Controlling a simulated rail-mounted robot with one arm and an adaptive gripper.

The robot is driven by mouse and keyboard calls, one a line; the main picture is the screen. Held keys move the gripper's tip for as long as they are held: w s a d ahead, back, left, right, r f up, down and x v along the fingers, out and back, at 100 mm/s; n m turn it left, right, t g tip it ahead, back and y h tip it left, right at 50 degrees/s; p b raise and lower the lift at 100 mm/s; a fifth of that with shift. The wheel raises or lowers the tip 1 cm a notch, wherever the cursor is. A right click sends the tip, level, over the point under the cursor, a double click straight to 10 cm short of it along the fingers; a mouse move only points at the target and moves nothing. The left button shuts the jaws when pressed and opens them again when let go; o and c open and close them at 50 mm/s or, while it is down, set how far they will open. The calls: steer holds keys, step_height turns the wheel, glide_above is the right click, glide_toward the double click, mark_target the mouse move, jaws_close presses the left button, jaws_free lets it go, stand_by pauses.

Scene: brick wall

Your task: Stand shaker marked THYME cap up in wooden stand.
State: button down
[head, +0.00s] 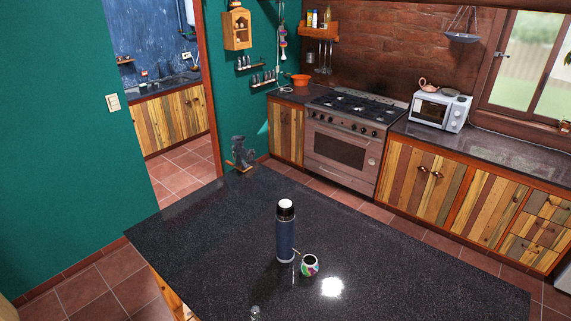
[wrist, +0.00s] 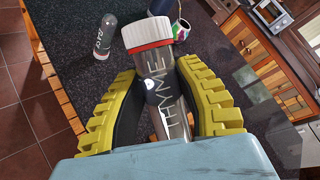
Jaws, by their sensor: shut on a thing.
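The shaker marked THYME (wrist: 160,80) is a clear, see-through container with a white cap banded in red. My gripper (wrist: 157,88) has thick yellow ribbed fingers and is shut on the shaker's body in the wrist view. The lettering faces the wrist camera, and the cap points away from my wrist, beyond the fingertips. My gripper is not in the head view.
Another lettered shaker (wrist: 101,38) is on the dark speckled counter (head: 200,240). A blue flask (head: 286,240) and a colourful cup (head: 310,266) stand there too. Much of the counter is bare. A stove (head: 345,140) stands beyond.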

steer(key=shift+r+m+p, duration=0.1)
steer(key=shift+m+p, duration=0.25)
steer(key=shift+m, duration=0.35)
steer(key=m, duration=0.2)
steer(key=shift+m, duration=0.4)
steer(key=m, duration=0.4)
steer(key=shift+m, duration=0.4)
steer(key=shift+w+d+b, duration=0.1)
steer(key=shift+b, duration=0.2)
